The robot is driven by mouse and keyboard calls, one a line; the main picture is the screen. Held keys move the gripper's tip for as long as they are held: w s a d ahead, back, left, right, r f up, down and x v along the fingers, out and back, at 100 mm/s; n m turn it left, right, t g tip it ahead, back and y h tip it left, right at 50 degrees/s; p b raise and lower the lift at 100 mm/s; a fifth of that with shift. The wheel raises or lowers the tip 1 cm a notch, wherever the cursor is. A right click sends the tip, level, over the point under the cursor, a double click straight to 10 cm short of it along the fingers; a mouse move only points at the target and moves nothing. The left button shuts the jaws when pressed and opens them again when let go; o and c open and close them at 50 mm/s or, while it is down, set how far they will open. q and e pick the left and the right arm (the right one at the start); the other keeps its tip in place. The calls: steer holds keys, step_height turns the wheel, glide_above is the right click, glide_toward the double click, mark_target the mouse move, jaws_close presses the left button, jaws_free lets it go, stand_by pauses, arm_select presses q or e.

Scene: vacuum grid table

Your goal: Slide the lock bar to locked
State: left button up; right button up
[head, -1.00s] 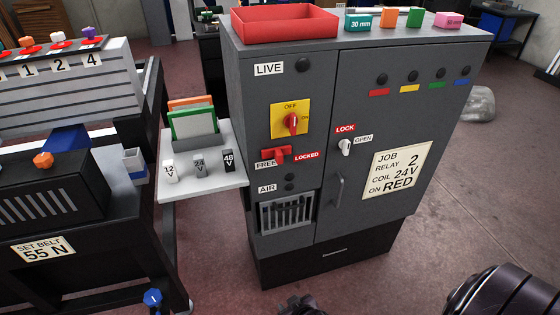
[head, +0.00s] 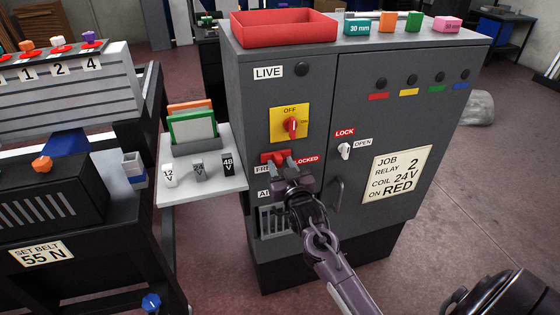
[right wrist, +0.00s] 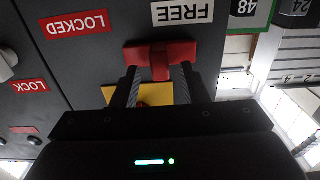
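The red lock bar (head: 272,157) is on the grey cabinet front, between the FREE label and the LOCKED label (head: 306,159), nearer FREE. In the right wrist view, which is upside down, the bar (right wrist: 160,52) lies below the FREE label (right wrist: 183,12) and right of the LOCKED label (right wrist: 75,24). My right gripper (head: 282,165) is open at the bar. In the wrist view its fingers (right wrist: 160,72) stand apart, one on each side of the bar's middle tab; I cannot tell whether they touch it. My left gripper is not in view.
Above the bar is a yellow plate (head: 282,124) with a red OFF switch. To the right are a white LOCK/OPEN knob (head: 345,151) and a door handle (head: 335,192). A side shelf (head: 213,190) with labelled blocks stands left. A red tray (head: 284,30) sits on top.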

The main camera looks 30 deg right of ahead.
steer(key=shift+x, duration=0.9)
jaws_close()
